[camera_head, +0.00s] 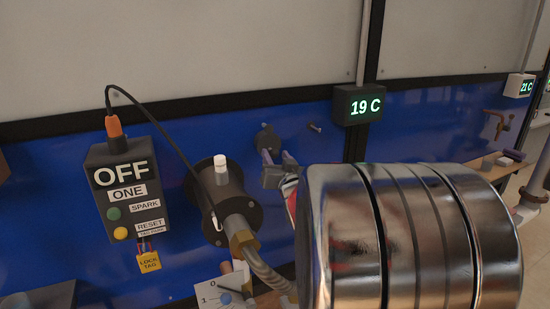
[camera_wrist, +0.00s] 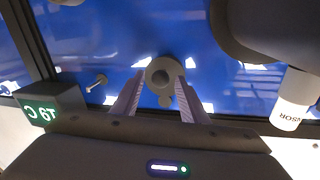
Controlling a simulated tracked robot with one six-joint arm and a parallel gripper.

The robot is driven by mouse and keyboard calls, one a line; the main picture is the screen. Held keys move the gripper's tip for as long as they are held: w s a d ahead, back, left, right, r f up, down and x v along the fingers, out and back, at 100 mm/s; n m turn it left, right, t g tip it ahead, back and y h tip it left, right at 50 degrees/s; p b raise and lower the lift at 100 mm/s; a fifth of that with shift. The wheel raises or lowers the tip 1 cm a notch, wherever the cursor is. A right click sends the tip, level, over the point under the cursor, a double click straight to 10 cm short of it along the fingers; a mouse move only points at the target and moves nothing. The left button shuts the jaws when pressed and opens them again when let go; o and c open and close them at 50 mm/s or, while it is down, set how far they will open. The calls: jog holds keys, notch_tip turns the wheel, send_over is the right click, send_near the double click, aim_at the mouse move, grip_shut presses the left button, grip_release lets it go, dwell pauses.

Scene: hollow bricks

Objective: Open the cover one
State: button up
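A control box (camera_head: 127,195) on the blue wall at left reads OFF and ONE, with a green and a yellow button. A small grey round piece (camera_head: 266,138) with a lower tab is on the blue wall right of it; I cannot tell whether it is cover one. It also shows in the wrist view (camera_wrist: 162,76), with a hole or knob at its middle. My gripper (camera_head: 272,164) is just in front of and below this piece. In the wrist view my two fingers (camera_wrist: 160,88) are apart, their tips at either side of the piece; contact cannot be told.
A dark round flange (camera_head: 220,194) with a white-capped sensor and brass fitting stands close left of my gripper; the sensor (camera_wrist: 290,100) shows in the wrist view. A 19 C display (camera_head: 359,104) and a small peg (camera_head: 314,127) are to the right. A cable loops from the box.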

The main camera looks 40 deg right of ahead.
grip_shut()
